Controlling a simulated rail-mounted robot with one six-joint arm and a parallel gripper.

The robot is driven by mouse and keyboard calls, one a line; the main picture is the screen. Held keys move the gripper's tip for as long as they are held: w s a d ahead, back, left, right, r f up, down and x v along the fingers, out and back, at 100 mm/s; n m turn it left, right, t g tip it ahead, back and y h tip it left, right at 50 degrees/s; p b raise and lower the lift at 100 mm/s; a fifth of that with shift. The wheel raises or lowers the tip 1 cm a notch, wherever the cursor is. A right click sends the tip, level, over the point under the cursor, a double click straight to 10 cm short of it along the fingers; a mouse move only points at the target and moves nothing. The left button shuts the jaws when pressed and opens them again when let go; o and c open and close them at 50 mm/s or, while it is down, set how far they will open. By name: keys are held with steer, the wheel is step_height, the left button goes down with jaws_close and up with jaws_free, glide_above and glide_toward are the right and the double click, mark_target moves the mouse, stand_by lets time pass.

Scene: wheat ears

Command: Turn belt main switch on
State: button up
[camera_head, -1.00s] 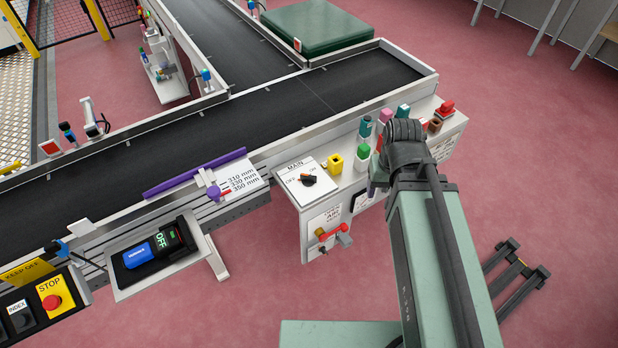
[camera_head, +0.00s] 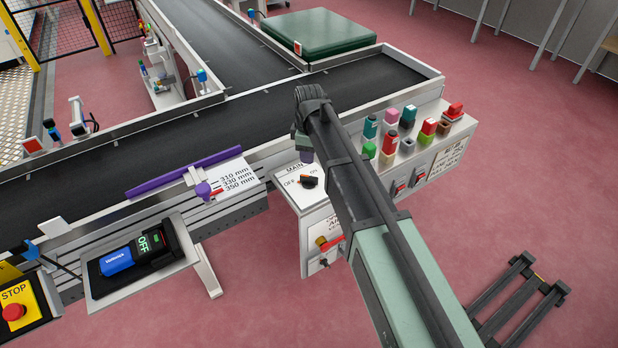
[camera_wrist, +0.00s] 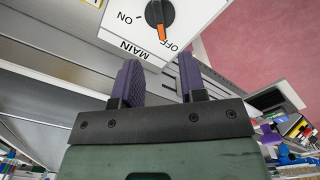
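The belt main switch (camera_head: 308,182) is a black rotary knob with an orange pointer on a white panel marked MAIN, OFF and ON. In the wrist view the knob (camera_wrist: 160,15) shows at the top, its orange pointer turned toward OFF. My gripper (camera_wrist: 159,66) is open and empty, its two purple fingers apart with the knob beyond their tips. In the head view my gripper (camera_head: 305,156) is just behind the knob, mostly hidden by my arm. It does not appear to touch the knob.
Several coloured buttons and blocks (camera_head: 410,135) stand on the panel to the right. The black belt (camera_head: 250,118) runs behind.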

mark_target(309, 176)
step_height(309, 176, down, 10)
steer(key=b, duration=0.8)
steer(key=shift+b, duration=0.35)
steer(key=shift+r, duration=0.2)
steer(key=shift+c, duration=0.3)
jaws_close()
